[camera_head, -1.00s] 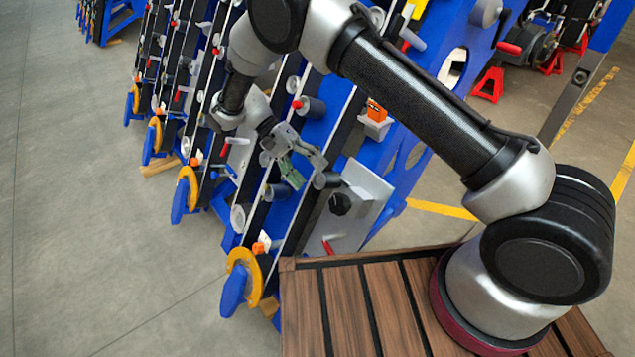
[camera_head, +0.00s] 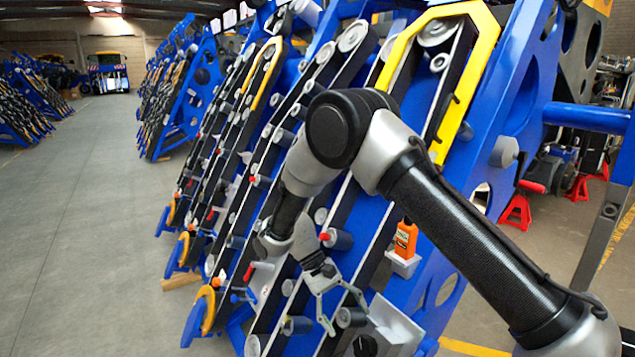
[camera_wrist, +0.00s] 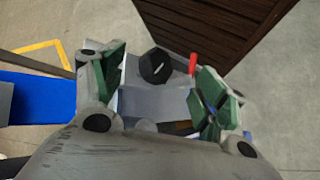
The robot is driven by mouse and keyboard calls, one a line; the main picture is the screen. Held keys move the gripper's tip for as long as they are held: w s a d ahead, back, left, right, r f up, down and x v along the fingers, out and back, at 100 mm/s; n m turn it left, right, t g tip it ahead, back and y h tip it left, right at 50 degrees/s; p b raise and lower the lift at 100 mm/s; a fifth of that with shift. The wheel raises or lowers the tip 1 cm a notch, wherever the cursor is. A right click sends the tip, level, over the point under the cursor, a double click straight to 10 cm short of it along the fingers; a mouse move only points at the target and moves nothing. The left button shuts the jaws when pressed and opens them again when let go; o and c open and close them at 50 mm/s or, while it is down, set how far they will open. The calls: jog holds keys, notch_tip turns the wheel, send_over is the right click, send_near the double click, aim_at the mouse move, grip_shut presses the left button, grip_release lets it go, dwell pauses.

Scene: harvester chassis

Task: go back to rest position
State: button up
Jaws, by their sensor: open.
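My gripper (camera_head: 338,311) is in front of the blue harvester chassis (camera_head: 513,97), near its lower belts and rollers, in the head view. In the wrist view my gripper (camera_wrist: 160,98) shows two green-padded fingers spread wide apart, with nothing between them. Behind the gap lies a grey plate with a black knob (camera_wrist: 156,66) and a red handle (camera_wrist: 193,63). My arm reaches across the head view from the lower right and hides part of the chassis.
An orange bottle (camera_head: 405,238) stands on a small white holder (camera_head: 403,264) on the chassis, behind my arm. Red jack stands (camera_head: 516,214) are at the right. More blue chassis frames stand farther back. The grey floor (camera_head: 85,230) at the left is clear.

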jog(key=s+d+r+n+t+y, duration=0.1)
jog(key=s+d+r+t+y, duration=0.1)
jog(key=d+r, duration=0.6)
jog(key=s+d+r+n+t+y, duration=0.1)
jog(key=s+d+r+y, duration=0.15)
jog(key=d+r, duration=0.55)
jog(key=s+d+r+m+t+y, duration=0.2)
jog(key=s+d+r+m+t, duration=0.2)
jog(key=s+d+r+t, duration=0.3)
jog(key=s+d+r, duration=0.5)
jog(key=d+r, duration=0.1)
jog(key=r, duration=0.2)
jog(key=shift+s+d+r, duration=0.15)
jog(key=shift+s+d, duration=0.15)
jog(key=shift+s, duration=0.1)
